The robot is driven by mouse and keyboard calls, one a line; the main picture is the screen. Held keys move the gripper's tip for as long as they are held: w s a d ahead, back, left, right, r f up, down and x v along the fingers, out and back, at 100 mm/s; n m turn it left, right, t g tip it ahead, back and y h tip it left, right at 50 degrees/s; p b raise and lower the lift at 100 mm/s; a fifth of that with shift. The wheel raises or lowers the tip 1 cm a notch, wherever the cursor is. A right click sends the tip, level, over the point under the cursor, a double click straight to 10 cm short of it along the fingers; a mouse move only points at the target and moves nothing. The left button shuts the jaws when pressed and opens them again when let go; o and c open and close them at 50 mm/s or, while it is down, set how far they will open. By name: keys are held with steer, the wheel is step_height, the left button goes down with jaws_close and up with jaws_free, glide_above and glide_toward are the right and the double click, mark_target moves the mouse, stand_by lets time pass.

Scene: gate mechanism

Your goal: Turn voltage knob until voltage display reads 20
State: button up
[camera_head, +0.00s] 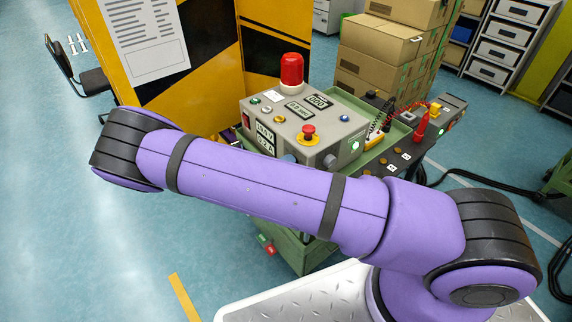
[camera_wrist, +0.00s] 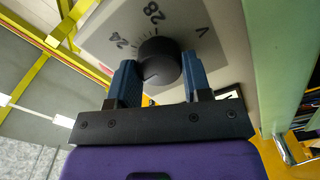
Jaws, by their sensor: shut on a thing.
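The voltage knob (camera_wrist: 158,59) is round and black, on a grey panel with dial marks 24, 28 and V. My gripper (camera_wrist: 160,72) has its two blue fingers on either side of the knob and is shut on it. In the head view the grey control box (camera_head: 314,126) stands on a green cart. The voltage display (camera_head: 265,132), marked V, is on the box's front face above a second display (camera_head: 265,146) marked A. The voltage digits are too small to read surely. My arm crosses in front of the box and hides my gripper and the knob there.
A red beacon (camera_head: 291,72) and a red mushroom button (camera_head: 309,132) stand on top of the box. A red tool and dark cables lie on the bench (camera_head: 400,150) to the right. Stacked cartons (camera_head: 380,48) stand behind. The blue floor at left is mostly clear.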

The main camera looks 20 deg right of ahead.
steer(key=shift+m, duration=0.5)
steer(key=o, duration=0.9)
steer(key=shift+a, duration=0.1)
steer(key=v, duration=1)
steer(key=shift+s+a, duration=0.15)
steer(key=shift+a, duration=0.15)
stand_by(0.6)
